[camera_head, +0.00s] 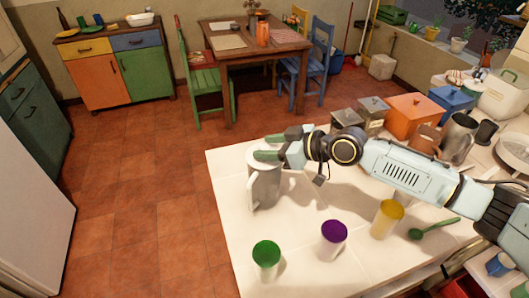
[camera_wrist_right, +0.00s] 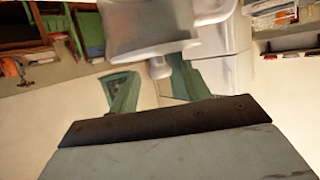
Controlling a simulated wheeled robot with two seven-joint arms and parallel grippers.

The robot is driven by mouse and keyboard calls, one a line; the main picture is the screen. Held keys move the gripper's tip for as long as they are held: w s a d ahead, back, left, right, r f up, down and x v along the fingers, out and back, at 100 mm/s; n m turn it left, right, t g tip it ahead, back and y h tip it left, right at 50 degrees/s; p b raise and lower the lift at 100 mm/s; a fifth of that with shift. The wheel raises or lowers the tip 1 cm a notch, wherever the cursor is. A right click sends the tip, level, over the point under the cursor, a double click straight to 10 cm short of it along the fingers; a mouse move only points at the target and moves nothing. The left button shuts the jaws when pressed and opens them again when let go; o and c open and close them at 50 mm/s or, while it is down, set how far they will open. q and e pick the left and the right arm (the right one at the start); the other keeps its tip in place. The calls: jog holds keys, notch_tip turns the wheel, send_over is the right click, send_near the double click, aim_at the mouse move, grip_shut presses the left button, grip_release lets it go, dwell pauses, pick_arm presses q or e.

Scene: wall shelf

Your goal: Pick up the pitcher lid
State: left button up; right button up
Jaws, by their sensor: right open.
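The grey pitcher (camera_head: 264,187) stands upright near the left edge of the white counter, with its handle on the left. My right gripper (camera_head: 268,147) is at the pitcher's top, its green fingers pointing left and partly covering the lid. In the right wrist view, a pale grey lid (camera_wrist_right: 140,42) shows with a small round knob (camera_wrist_right: 159,69). The knob appears between the two spread green fingers of my right gripper (camera_wrist_right: 155,85). The gripper is open; whether a finger touches the knob cannot be told. My left gripper is not in view.
Cups with green (camera_head: 266,254), purple (camera_head: 334,232) and yellow (camera_head: 390,211) tops stand along the counter's front, near a green spoon (camera_head: 433,230). Orange (camera_head: 413,118) and blue (camera_head: 451,99) boxes stand at the back right. The counter (camera_head: 233,199) is bare around the pitcher.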

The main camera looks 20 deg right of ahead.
jog(key=shift+w+a+f, duration=0.3)
jog(key=shift+w+a, duration=0.1)
jog(key=shift+a, duration=0.15)
jog(key=shift+c, duration=0.3)
jog(key=c, duration=1)
